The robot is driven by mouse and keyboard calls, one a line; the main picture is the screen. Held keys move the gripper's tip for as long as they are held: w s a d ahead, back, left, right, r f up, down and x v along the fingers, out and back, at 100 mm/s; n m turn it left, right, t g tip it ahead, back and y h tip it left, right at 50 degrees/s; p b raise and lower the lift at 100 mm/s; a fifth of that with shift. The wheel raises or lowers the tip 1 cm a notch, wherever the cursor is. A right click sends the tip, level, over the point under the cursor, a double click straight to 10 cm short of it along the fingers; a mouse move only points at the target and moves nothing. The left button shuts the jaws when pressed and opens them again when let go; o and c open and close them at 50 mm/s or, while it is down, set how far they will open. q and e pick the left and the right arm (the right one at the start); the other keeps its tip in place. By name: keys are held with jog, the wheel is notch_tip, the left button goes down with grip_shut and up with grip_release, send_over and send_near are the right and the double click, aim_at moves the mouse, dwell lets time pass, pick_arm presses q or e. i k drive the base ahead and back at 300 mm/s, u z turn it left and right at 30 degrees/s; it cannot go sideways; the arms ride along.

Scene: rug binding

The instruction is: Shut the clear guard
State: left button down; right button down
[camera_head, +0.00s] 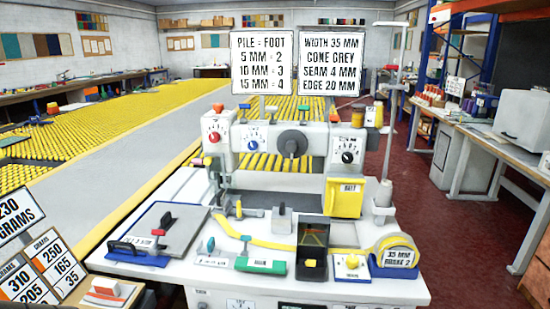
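The binding machine (270,140) stands on a white table, with a red dial, a blue dial and a black dial on its front. I cannot make out the clear guard with certainty. The machine's sewing area (238,205) shows metal parts and a small red-tipped lever (202,162) at its left. A dark open-looking box (312,250) with a yellow and red pattern inside stands at the table front; whether it has a clear cover cannot be told. Neither of my grippers is in view.
A yellow strip (250,240), green block (260,265), yellow-knobbed block (351,265) and yellow tape roll (396,250) crowd the front. A yellow box (344,197) hangs on the machine. Signs (264,62) stand above.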

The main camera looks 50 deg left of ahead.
aim_at(215, 175)
jog(key=z, duration=0.9)
jog(key=i, duration=1.95)
jog(key=u, duration=4.35)
